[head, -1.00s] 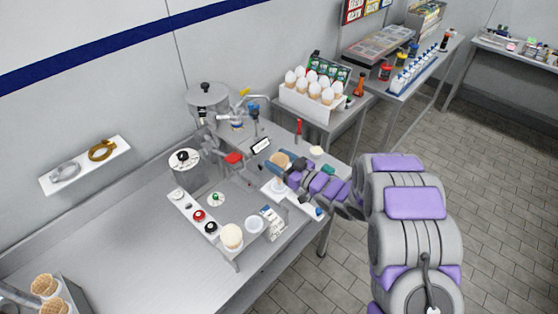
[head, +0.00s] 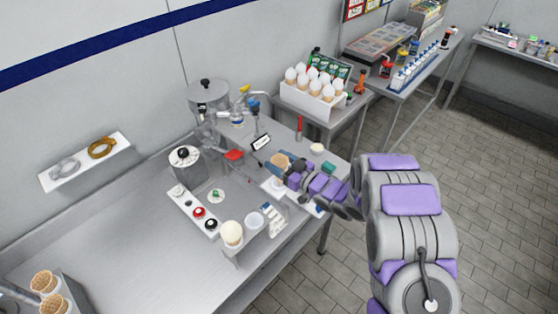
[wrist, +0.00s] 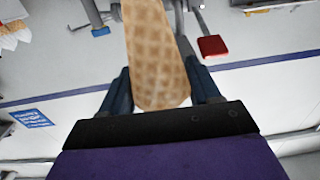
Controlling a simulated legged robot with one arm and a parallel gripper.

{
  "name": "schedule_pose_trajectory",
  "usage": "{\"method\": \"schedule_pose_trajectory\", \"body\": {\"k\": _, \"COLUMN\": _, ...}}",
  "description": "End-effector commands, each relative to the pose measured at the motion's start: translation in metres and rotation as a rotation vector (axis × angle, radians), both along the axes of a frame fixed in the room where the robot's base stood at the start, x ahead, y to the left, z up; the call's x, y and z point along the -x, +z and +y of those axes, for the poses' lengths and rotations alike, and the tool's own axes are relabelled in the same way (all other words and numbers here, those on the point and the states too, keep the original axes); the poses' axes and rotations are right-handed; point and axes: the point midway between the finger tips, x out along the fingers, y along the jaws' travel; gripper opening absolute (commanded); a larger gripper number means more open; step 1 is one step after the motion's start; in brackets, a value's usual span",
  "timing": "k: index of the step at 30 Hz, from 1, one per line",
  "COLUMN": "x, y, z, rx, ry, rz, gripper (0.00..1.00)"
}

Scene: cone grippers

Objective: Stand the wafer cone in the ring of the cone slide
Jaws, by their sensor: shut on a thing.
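The wafer cone (wrist: 158,55) is between the two dark blue fingers of my gripper (wrist: 160,88) in the wrist view. Its tan waffle surface fills the upper middle of that view, and its far end runs out of the top. In the head view the cone (head: 279,160) shows as a tan end at the tip of my gripper (head: 290,168), above the right part of the bench. A white bar (head: 271,187), possibly the cone slide, lies beneath the gripper. My gripper and arm cover part of it, and I cannot make out its ring.
A silver lidded pot (head: 208,94) stands behind, with a red paddle (head: 234,155) in front of it. A row of knobs (head: 198,213) and a cream cup (head: 232,232) are to the left. A rack of white-topped cones (head: 313,99) stands behind right.

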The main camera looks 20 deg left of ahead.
Motion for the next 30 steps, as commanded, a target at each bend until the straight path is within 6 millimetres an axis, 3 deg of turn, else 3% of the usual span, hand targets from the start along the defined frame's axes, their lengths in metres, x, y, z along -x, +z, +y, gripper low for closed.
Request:
{"method": "schedule_pose_trajectory", "body": {"k": 12, "x": -0.0001, "y": -0.0100, "z": -0.0003, "rx": 0.000, "ry": 0.000, "rz": 0.001, "gripper": 0.50}}
{"method": "schedule_pose_trajectory", "body": {"k": 13, "x": -0.0001, "y": -0.0097, "z": -0.0003, "rx": 0.000, "ry": 0.000, "rz": 0.000, "gripper": 0.64}}
{"method": "schedule_pose_trajectory", "body": {"k": 21, "x": -0.0003, "y": -0.0097, "z": -0.0002, "rx": 0.001, "ry": 0.000, "rz": 0.001, "gripper": 0.90}}
{"method": "schedule_pose_trajectory", "body": {"k": 30, "x": -0.0001, "y": -0.0098, "z": -0.0017, "rx": 0.001, "ry": -0.001, "rz": 0.001, "gripper": 0.92}}
